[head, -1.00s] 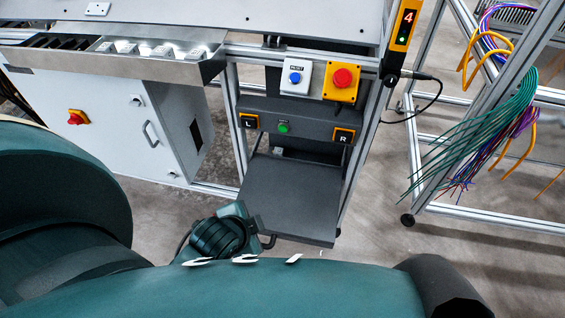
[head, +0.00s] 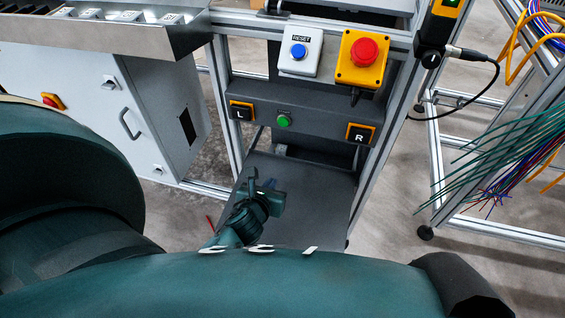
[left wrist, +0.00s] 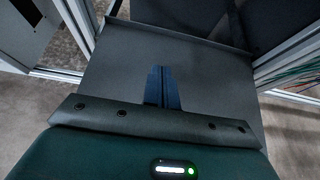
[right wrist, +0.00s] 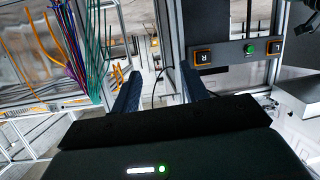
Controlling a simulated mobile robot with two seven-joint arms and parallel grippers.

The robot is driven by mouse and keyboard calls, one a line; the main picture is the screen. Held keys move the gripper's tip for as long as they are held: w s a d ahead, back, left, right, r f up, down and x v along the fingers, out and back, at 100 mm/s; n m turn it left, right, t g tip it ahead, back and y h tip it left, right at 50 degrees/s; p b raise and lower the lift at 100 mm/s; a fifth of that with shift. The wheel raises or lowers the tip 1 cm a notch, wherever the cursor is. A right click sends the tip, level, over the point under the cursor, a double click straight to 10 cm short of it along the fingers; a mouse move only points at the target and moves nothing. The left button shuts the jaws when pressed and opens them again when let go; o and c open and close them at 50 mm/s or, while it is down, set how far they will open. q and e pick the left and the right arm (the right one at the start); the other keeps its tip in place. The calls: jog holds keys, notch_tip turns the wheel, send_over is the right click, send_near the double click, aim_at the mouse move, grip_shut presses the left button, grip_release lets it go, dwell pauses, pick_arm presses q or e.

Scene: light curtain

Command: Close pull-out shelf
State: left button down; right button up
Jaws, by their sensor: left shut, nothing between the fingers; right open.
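The grey pull-out shelf (head: 318,200) sits low in the frame below the L and R button panel and sticks out toward me. Its front part is hidden behind my own body in the head view. The shelf also fills the middle of the left wrist view (left wrist: 205,75), with a raised lip at its far edge. My left gripper (head: 262,185) is over the left part of the shelf, its shut, empty fingers (left wrist: 162,70) pointing toward the back. I cannot tell whether they touch it. My right gripper (right wrist: 160,82) is open and empty, off to the side of the frame.
The button panel (head: 310,118) with L and R buttons spans the frame above the shelf. A reset box (head: 299,50) and a red emergency stop (head: 363,55) are higher up. A white cabinet (head: 150,110) stands left. Loose cables (head: 490,150) hang right, with bare floor between.

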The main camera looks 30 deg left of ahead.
pick_arm(q)
jog(key=b, duration=0.4)
send_near(285, 158)
jog(key=f, duration=0.1)
jog(key=w+f, duration=0.1)
jog(key=f, duration=0.1)
jog(key=shift+w+a+f, duration=0.35)
jog(key=shift+w, duration=0.05)
jog(key=shift+w+a+r, duration=0.1)
jog(key=shift+w+a, duration=0.05)
jog(key=shift+w, duration=0.4)
jog(key=shift+w+a+r, duration=0.1)
jog(key=shift+w+a, duration=0.05)
jog(key=shift+w, duration=0.45)
jog(key=shift+w+a+r, duration=0.1)
jog(key=shift+w+a, duration=0.05)
jog(key=shift+w, duration=0.45)
pick_arm(e)
jog(key=shift+w+a+r+n+t+y, duration=0.1)
jog(key=shift+w+a+n+t+y, duration=0.25)
jog(key=shift+t, duration=0.5)
jog(key=shift+w+a+n+t+y, duration=0.15)
jog(key=shift+a+n+t+y, duration=0.25)
jog(key=shift+t+y, duration=0.35)
jog(key=shift+d, duration=0.1)
